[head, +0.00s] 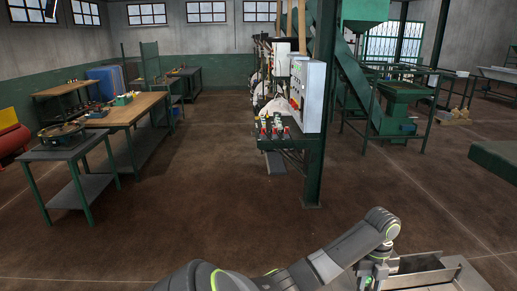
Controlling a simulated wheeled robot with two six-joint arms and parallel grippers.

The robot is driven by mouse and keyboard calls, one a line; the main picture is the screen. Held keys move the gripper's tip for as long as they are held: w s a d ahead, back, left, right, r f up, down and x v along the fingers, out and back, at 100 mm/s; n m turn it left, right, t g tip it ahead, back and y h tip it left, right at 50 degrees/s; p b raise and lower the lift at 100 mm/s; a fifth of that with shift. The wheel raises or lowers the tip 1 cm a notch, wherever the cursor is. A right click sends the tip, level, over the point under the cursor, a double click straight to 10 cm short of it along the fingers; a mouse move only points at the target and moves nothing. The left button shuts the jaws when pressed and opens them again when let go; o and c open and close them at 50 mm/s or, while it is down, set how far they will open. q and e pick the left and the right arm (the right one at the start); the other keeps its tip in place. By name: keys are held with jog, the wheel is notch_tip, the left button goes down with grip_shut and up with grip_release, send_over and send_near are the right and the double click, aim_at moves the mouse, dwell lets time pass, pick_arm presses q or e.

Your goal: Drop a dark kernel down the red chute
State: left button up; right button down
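One of my arms, which I take for the left one, comes in at the bottom edge and reaches right. Its wrist bends down beside a grey metal tray (405,282) at the bottom right. The gripper's fingers are not clear at the lower edge, so I cannot tell whether they are open or shut. The tray has a dark area inside, but no single kernel can be made out. No red chute can be identified. My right gripper is not in view.
A green post with a white control panel (308,95) stands in the middle. Workbenches (130,110) and a dark table (72,150) stand at left. A red tank (12,138) is at the far left. Green machinery (395,105) is at right. The brown floor (220,200) between is clear.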

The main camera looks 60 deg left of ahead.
pick_arm(q)
jog(key=shift+w+a+r+p, duration=0.1)
jog(key=shift+a+r+p, duration=0.05)
jog(key=shift+r+p, duration=0.75)
jog(key=shift+a+r+p, duration=0.1)
jog(key=shift+r+p, duration=0.45)
jog(key=shift+r, duration=0.65)
